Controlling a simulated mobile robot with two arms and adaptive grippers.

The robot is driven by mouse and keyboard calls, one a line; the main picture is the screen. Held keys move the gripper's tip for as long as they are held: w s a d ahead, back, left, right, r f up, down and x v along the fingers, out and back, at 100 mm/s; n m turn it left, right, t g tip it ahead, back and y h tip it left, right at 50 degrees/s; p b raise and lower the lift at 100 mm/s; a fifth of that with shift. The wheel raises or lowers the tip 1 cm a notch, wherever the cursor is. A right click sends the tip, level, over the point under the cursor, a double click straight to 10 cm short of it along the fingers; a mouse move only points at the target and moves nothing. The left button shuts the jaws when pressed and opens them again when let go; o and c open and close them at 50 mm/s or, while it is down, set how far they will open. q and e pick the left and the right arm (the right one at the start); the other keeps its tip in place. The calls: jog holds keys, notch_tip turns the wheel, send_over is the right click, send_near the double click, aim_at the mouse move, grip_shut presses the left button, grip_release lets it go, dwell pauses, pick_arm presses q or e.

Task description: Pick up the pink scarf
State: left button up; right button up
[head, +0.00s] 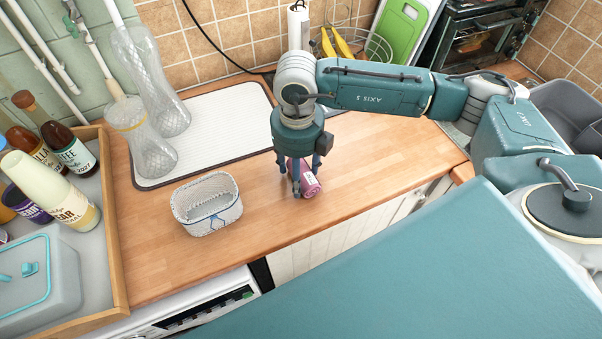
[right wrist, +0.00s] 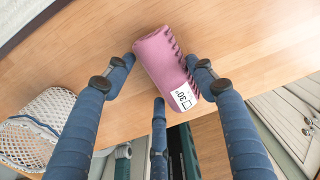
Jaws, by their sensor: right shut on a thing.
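The pink scarf (head: 310,181) is a rolled bundle with a white and dark label, on the wooden counter near its front edge. My right gripper (head: 299,182) reaches down over it from above, with its fingers around the roll. In the right wrist view the scarf (right wrist: 163,62) lies between the blue fingers of the gripper (right wrist: 165,85), one on each side, with a third finger below. The gripper is shut on the scarf. Whether the scarf is clear of the counter I cannot tell. My left gripper is not in view.
A white woven basket (head: 207,205) stands left of the scarf; it also shows in the right wrist view (right wrist: 30,135). Behind are a drying mat (head: 218,128) and glass vases (head: 150,155). A wooden tray (head: 118,245) with bottles is at left. Counter to the right is clear.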

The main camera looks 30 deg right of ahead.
jog(key=shift+r, duration=0.55)
notch_tip(320, 180, up, 19)
jog(key=b, duration=0.3)
jog(key=shift+f, duration=0.1)
dwell(0.7)
